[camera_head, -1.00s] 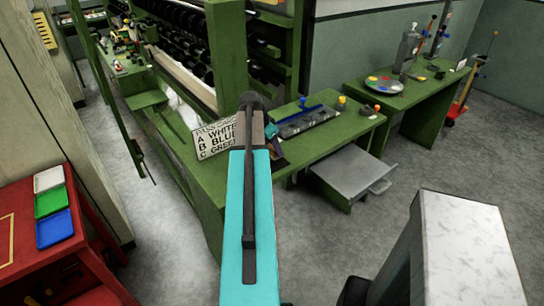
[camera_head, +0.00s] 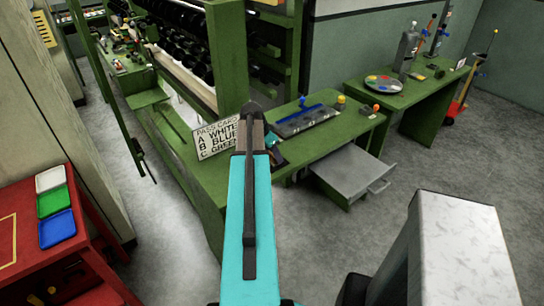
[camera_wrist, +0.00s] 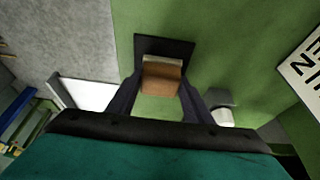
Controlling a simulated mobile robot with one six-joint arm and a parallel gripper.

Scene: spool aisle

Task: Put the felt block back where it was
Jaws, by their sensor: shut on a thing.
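My gripper (camera_wrist: 161,80) is shut on the felt block (camera_wrist: 162,68), a small block with a brown face and a paler top edge. In the wrist view the block sits between the two dark fingers, over or on a dark square patch (camera_wrist: 163,45) on the green bench. I cannot tell whether the block touches the patch. In the head view my arm hides the block, and only part of my gripper (camera_head: 276,148) shows beside the arm, above the green bench (camera_head: 205,178).
A lettered card (camera_head: 222,137) stands left of my arm. A dark tray (camera_head: 305,121) with a blue-handled tool and two small knobbed items lie to the right. An open grey drawer (camera_head: 353,172) juts out below. A pale cylinder (camera_wrist: 223,116) is close to the right finger.

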